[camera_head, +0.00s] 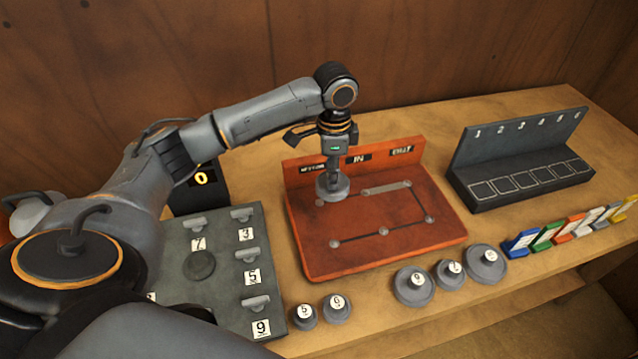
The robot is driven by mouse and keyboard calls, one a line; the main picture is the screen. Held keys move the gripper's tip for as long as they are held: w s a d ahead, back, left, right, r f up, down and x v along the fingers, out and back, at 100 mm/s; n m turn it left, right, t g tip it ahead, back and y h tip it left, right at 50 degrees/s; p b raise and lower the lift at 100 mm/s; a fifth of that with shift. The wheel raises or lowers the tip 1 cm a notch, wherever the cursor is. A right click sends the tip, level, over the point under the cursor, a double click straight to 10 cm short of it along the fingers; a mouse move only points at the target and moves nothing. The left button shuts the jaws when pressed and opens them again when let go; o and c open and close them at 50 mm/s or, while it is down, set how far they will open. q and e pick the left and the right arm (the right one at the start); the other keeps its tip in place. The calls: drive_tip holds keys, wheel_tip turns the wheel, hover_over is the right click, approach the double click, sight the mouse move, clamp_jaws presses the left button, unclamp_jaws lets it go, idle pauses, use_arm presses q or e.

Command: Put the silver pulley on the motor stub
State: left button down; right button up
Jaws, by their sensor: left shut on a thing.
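A silver disc-shaped pulley (333,189) is held below my left gripper (334,174), which points straight down and is shut on it. The pulley is over the back left part of the red-orange board (385,250), in front of the leftmost label on its upright back wall. The stub under it is hidden, so I cannot tell whether the pulley touches it. Small round stubs show elsewhere on the board, such as one at front left (334,244) and one at right (430,219). My right gripper is not in view.
Several grey numbered pulleys (414,286) stand along the table (400,325) before the board. A dark panel (200,265) with numbered clips is at left. A black rack (520,160) with numbered slots is at right, with coloured tags (548,236) before it.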

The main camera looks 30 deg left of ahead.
sight(322, 176)
use_arm(q)
drive_tip(key=a+f, duration=0.1)
drive_tip(key=f, duration=0.1)
drive_tip(key=a+f, duration=0.2)
drive_tip(key=shift+w+p, duration=0.15)
drive_tip(key=shift+p, duration=0.2)
drive_tip(key=f, duration=0.1)
drive_tip(key=f+p, duration=0.1)
drive_tip(key=f, duration=0.1)
drive_tip(key=shift+a+f+p, duration=0.3)
drive_tip(key=shift+f, duration=0.2)
drive_tip(key=c, duration=1.3)
unclamp_jaws()
drive_tip(key=shift+o, duration=1)
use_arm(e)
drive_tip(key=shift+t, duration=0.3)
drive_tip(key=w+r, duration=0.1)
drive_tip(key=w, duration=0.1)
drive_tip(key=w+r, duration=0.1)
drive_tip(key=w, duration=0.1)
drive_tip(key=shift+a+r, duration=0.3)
